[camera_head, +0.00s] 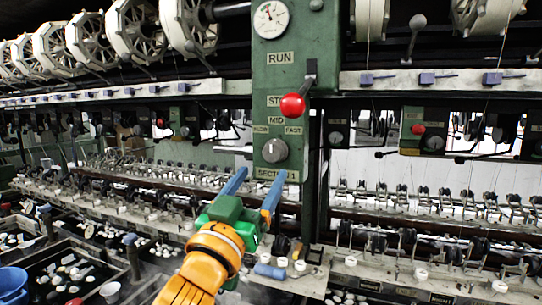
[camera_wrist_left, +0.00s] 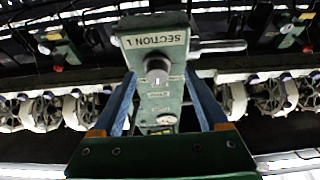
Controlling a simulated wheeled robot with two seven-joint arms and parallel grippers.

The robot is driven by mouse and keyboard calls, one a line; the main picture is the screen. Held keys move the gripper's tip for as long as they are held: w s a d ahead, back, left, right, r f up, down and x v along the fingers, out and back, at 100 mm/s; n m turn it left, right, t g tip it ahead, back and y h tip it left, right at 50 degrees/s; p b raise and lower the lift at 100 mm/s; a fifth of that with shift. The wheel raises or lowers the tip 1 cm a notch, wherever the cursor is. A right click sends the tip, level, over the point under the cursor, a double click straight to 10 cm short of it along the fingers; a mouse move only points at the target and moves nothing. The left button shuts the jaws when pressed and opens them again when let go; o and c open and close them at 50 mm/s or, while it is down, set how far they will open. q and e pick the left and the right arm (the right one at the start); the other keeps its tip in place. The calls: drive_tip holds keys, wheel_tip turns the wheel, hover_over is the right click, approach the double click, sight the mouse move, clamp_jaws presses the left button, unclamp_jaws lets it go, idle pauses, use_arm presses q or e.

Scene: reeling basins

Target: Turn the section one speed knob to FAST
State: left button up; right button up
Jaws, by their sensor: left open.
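The section one speed knob (camera_head: 275,150) is a round grey knob on the green control panel (camera_head: 287,78), above the "SECTION 1" label (camera_head: 272,174). MID is printed above it and FAST at its upper right; the upper-left label is hard to read. A faint light mark on it seems to point up, towards MID. My left gripper (camera_head: 263,174) is open with blue fingers just below and in front of the knob. In the left wrist view, upside down, the knob (camera_wrist_left: 157,68) shows between the two fingers (camera_wrist_left: 160,76), apparently untouched. My right gripper is not in view.
A red-balled lever (camera_head: 292,106) sticks out above the knob, beside the RUN and STOP labels. A dial gauge (camera_head: 270,19) tops the panel. Reeling wheels (camera_head: 134,28) line the upper left. Basins (camera_head: 70,268) and a blue bucket (camera_head: 12,284) are at lower left.

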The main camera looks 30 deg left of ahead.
sight(268, 156)
use_arm(q)
drive_tip(key=w+r+p, duration=0.2)
drive_tip(key=r, duration=0.1)
drive_tip(key=shift+w+d+r+p, duration=0.15)
drive_tip(key=shift+r+p, duration=0.1)
drive_tip(key=shift+p, duration=0.05)
drive_tip(key=shift+w, duration=0.35)
drive_tip(key=shift+w+a+f, duration=0.3)
drive_tip(key=shift+w+a, duration=0.1)
drive_tip(key=shift+w, duration=0.3)
drive_tip(key=shift+s+d, duration=0.1)
drive_tip(key=c, duration=1.2)
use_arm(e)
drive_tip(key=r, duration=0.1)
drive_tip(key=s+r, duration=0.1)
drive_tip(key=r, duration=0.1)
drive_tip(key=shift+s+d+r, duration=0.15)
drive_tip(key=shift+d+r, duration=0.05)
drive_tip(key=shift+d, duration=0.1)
